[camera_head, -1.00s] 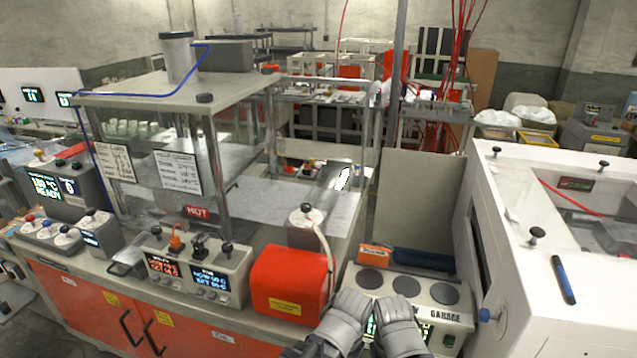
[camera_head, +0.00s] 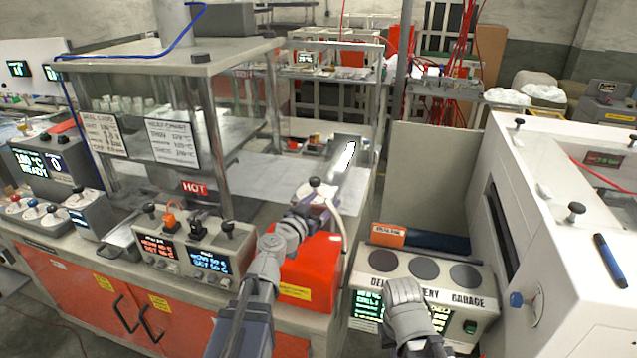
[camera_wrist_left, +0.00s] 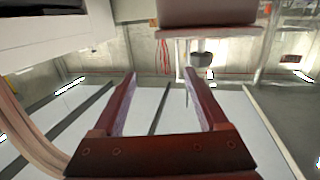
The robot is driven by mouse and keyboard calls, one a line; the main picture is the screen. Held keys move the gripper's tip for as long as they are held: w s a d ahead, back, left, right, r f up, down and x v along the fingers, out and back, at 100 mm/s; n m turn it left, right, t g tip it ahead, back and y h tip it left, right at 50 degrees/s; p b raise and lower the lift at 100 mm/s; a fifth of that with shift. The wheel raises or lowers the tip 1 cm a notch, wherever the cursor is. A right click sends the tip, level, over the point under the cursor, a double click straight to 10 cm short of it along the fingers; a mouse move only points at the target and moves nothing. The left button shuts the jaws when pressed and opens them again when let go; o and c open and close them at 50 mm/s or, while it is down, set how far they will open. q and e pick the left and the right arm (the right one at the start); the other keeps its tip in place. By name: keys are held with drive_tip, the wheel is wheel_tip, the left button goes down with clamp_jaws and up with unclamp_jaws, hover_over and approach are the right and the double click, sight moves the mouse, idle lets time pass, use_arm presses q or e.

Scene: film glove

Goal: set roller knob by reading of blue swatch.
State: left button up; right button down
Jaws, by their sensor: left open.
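My left gripper is open and empty in the left wrist view (camera_wrist_left: 160,78), with two dark red fingers apart. In the head view my left arm reaches up across the front of the red box (camera_head: 307,268), its end near the white cap with a black knob (camera_head: 316,184). A gap between gripper and cap cannot be judged. A blue knob (camera_head: 516,299) is on the white machine's side; whether it is the roller knob is unclear. No blue swatch can be made out. My right arm is over the front of the three-pad box (camera_head: 375,283); its gripper fingers do not show.
A twin-display control box (camera_head: 188,258) stands left of the red box. A hot-labelled glass enclosure (camera_head: 195,187) is behind it. The white machine (camera_head: 560,250) fills the right, with a blue pen (camera_head: 610,260) on top. An orange box (camera_head: 388,235) lies behind the three-pad box.

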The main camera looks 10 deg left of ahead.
sight(315, 186)
use_arm(q)
drive_tip(key=a+n+t+y, duration=0.1)
drive_tip(key=a+n+y, duration=0.15)
drive_tip(key=a, duration=0.35)
drive_tip(key=shift+m, duration=0.35)
drive_tip(key=w, duration=0.4)
drive_tip(key=w+d, duration=0.1)
drive_tip(key=w, duration=0.3)
drive_tip(key=w+d, duration=0.1)
drive_tip(key=w, duration=0.3)
drive_tip(key=shift+w+r, duration=0.3)
drive_tip(key=shift+r, duration=0.05)
drive_tip(key=shift+c, duration=0.3)
clamp_jaws()
